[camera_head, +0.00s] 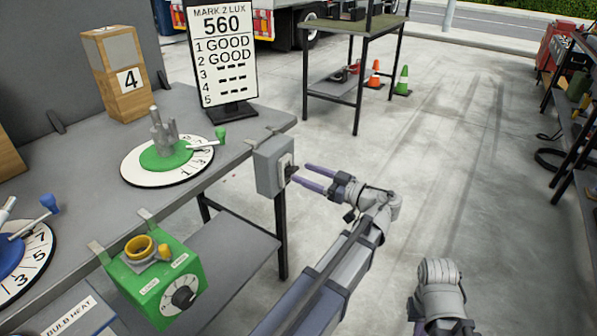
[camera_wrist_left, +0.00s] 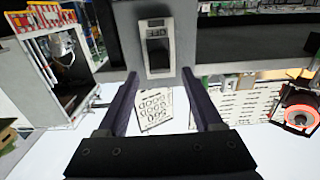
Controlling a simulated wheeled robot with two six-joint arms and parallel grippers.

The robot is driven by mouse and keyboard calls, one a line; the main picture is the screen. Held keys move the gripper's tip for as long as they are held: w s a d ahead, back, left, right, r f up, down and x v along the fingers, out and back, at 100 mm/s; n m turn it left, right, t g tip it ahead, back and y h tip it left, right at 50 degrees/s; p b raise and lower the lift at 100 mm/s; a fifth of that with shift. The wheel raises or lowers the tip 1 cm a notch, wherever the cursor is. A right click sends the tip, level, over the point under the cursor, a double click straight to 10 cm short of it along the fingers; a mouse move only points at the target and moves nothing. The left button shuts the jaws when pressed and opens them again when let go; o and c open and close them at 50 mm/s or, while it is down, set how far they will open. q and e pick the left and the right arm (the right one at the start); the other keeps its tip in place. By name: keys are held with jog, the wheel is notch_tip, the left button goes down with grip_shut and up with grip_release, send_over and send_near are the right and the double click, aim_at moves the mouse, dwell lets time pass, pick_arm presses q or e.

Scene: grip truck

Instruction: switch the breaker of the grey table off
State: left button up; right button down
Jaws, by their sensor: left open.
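The breaker (camera_head: 268,168) is a grey box fixed at the near right corner of the grey table (camera_head: 235,107). Its dark switch (camera_head: 291,171) sits on the side facing my left gripper (camera_head: 300,173). That gripper is open, with its two purple fingers pointing at the switch and close to it; I cannot tell whether they touch. In the left wrist view the breaker's light plate with its dark switch (camera_wrist_left: 157,48) shows ahead, between and just beyond the spread fingertips (camera_wrist_left: 162,74). Nothing is between the fingers.
On the table are a green dial (camera_head: 165,157), a wooden block marked 4 (camera_head: 127,85) and a lux sign (camera_head: 222,55). A green box (camera_head: 150,283) hangs on its front edge. A shelf table (camera_head: 355,28) and cones stand behind.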

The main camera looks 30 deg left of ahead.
aim_at(297, 170)
pick_arm(q)
jog(key=shift+w+a, duration=0.15)
jog(key=shift+a, duration=1.4)
grip_shut()
